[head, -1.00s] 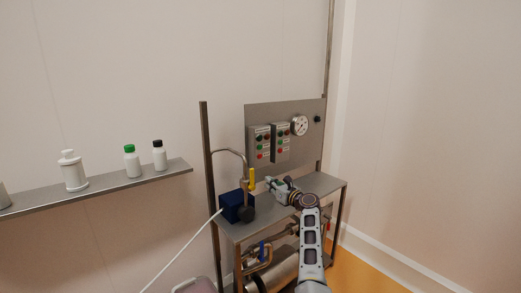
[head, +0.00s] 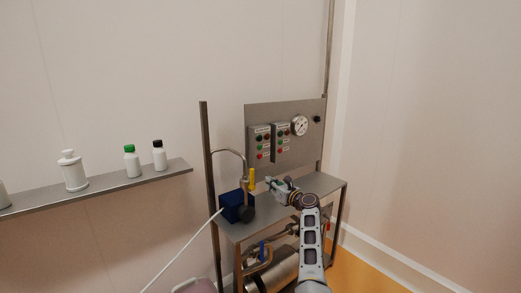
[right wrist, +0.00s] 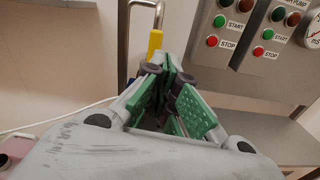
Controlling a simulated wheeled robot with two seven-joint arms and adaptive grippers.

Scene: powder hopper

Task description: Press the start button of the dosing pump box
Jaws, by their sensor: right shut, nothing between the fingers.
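Two grey control boxes hang side by side on the upright steel panel: the left box (head: 260,143) and the right box (head: 281,143). In the right wrist view each has a green START button, left (right wrist: 220,20) and right (right wrist: 267,34), above a red STOP button, left (right wrist: 212,41) and right (right wrist: 258,51). The right box's top label is cut off and seems to end in "PUMP"; the left label is out of frame. My right gripper (head: 268,182) is shut and empty, below and in front of the boxes, apart from them; its fingertips (right wrist: 166,62) show close together. My left gripper is not in view.
A blue block (head: 237,206) with a bent pipe and yellow handle (head: 252,178) stands on the steel bench, left of my right gripper. A round gauge (head: 300,125) is right of the boxes. A wall shelf (head: 110,188) holds bottles at left.

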